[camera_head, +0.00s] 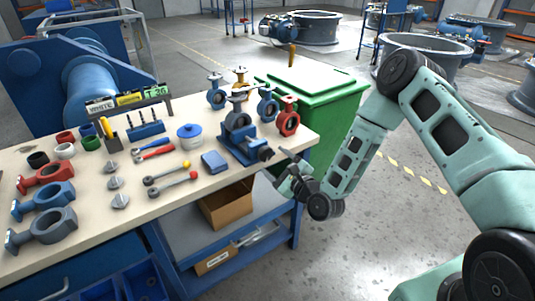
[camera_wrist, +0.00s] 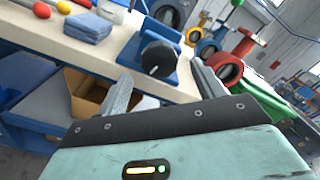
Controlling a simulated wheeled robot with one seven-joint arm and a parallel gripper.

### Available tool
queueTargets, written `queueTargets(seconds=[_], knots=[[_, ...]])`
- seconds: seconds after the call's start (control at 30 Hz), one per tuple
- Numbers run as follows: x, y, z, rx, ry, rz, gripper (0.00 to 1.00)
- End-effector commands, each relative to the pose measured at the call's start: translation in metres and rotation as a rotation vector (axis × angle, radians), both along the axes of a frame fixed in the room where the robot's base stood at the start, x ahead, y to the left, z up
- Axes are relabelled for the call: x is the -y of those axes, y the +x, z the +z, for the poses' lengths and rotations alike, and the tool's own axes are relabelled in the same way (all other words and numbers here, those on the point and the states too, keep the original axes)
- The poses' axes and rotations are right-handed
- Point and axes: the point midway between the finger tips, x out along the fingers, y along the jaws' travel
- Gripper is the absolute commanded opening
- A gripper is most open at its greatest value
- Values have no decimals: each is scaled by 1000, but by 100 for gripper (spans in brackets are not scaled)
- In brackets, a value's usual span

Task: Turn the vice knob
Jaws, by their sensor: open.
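The blue vice (camera_head: 240,143) stands at the workbench's front right edge. Its dark round knob (camera_head: 265,154) faces my gripper (camera_head: 282,166), which is just off the bench edge, to the right of the knob and a little lower. The fingers are open and empty, and appear apart from the knob. The vice's blue body (camera_wrist: 135,50) is partly hidden behind the knob.
A red valve (camera_head: 288,117) stands close behind the vice. A green bin (camera_head: 325,100) is behind the bench. A cardboard box (camera_head: 228,207) sits on the lower shelf.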

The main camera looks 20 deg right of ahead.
Motion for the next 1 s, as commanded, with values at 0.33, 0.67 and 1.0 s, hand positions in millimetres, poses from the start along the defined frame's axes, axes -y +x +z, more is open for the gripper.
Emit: queueTargets(seconds=[0.33, 0.67, 1.0], knots=[[-13, 41, 0, 0, -1, 0, 68], [-14, 44, -1, -2, -1, 0, 68], [-14, 44, -1, -1, -2, 0, 23]])
